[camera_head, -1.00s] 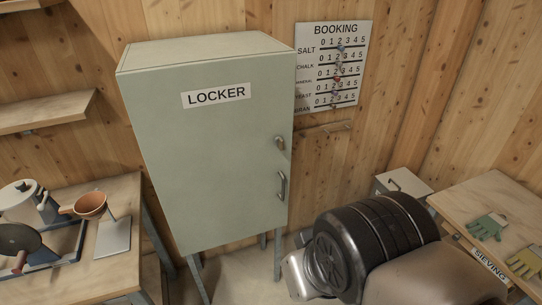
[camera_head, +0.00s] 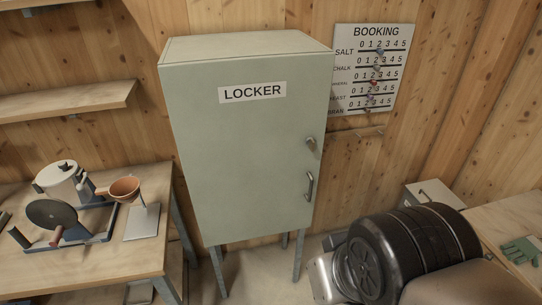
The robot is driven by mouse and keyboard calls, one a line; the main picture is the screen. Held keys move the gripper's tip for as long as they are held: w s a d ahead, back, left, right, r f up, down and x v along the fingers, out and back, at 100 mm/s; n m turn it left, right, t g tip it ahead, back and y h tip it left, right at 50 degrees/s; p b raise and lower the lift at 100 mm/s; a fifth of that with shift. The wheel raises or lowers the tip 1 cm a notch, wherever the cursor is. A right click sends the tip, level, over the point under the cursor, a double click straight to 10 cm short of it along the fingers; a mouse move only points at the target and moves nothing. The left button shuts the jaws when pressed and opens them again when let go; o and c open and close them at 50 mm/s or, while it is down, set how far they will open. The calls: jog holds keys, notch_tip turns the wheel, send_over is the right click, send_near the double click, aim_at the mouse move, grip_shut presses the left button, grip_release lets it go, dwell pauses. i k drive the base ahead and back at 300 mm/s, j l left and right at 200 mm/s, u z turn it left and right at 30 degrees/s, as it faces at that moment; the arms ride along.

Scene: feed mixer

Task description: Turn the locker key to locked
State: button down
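The locker (camera_head: 245,150) is a pale green metal cabinet on thin legs, with a "LOCKER" label (camera_head: 252,92) on its door. Its door looks closed. The key (camera_head: 311,144) sits in the lock near the door's right edge, above the door handle (camera_head: 309,186). The key is small here, and I cannot tell its exact angle. My gripper's fingers cannot be made out; a dark, ribbed, rounded part of my arm (camera_head: 412,250) fills the lower right, to the right of and below the locker.
A booking board (camera_head: 370,70) hangs on the wall right of the locker. Another table (camera_head: 515,225) with a green glove (camera_head: 521,250) stands at right.

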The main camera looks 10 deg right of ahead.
aim_at(310, 141)
jog(key=i+j+z, duration=0.4)
jog(key=j, duration=0.3)
jog(key=i+j+z, duration=0.25)
jog(key=j, duration=0.1)
